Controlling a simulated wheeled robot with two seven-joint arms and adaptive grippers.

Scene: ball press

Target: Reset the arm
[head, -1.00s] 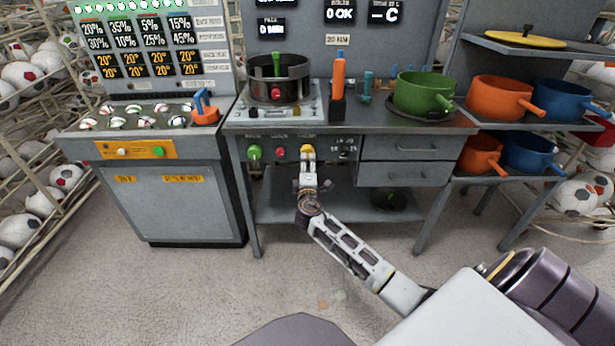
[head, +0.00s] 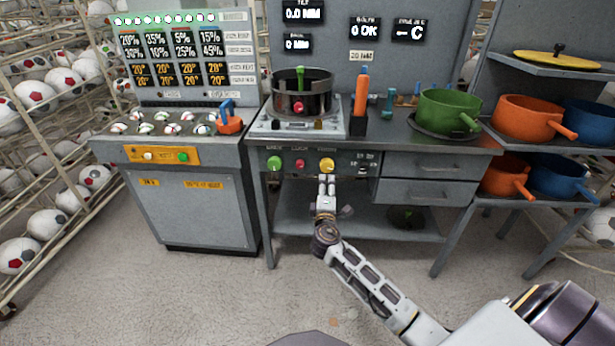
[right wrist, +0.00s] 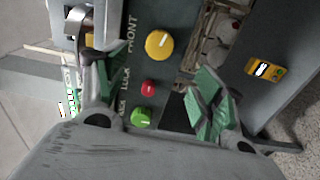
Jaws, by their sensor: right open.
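My right gripper (head: 327,184) is in front of the grey press bench, just below the yellow knob (head: 326,165) on its front panel. In the right wrist view the gripper (right wrist: 154,96) is open, with green-padded fingers spread and nothing between them but the panel behind. That view shows the yellow knob (right wrist: 159,45), the red knob (right wrist: 148,88) and the green knob (right wrist: 141,117) in a row, apart from the fingers. In the head view the red knob (head: 299,163) and green knob (head: 274,163) sit left of the yellow one. My left gripper is not in view.
A dark pot (head: 285,101) stands on the bench top's plate. A green pot (head: 440,108) and orange upright tool (head: 361,92) stand to its right. Drawers (head: 425,164) are right of the panel. A grey cabinet (head: 195,205) stands left. Floor in front is open.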

